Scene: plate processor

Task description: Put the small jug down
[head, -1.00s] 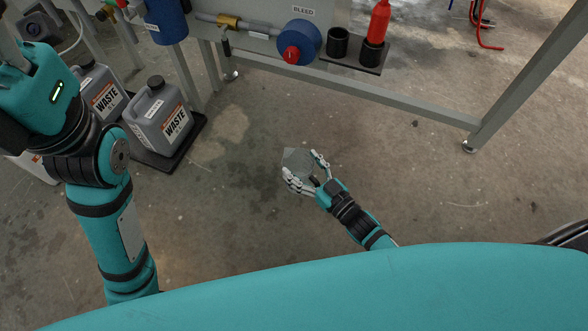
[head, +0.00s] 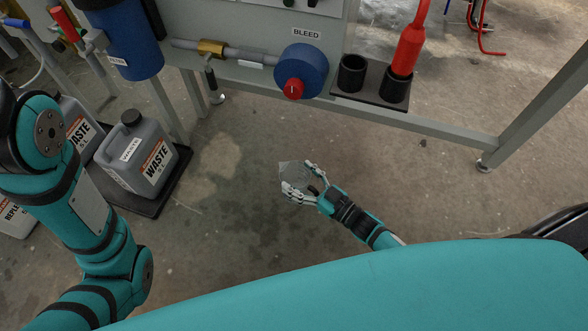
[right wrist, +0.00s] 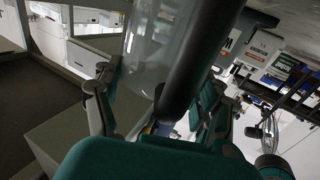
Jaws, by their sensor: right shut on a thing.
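The small jug (head: 294,175) is clear and see-through. My right gripper (head: 304,187) is shut on it and holds it over the bare floor in the middle of the head view. In the right wrist view the clear jug (right wrist: 150,50) fills the upper middle, with a dark, thick bar, probably its handle, beside it and the gripper fingers (right wrist: 128,105) around it. My left arm comes in at the left of the head view, but its gripper is out of the picture.
A frame with a blue bleed valve (head: 300,70) and red knob crosses the top. Black cup holders (head: 352,74) and a red bottle (head: 407,50) sit on its shelf. Grey waste jugs (head: 140,160) stand in a black tray (head: 172,190) at left. The floor between is clear.

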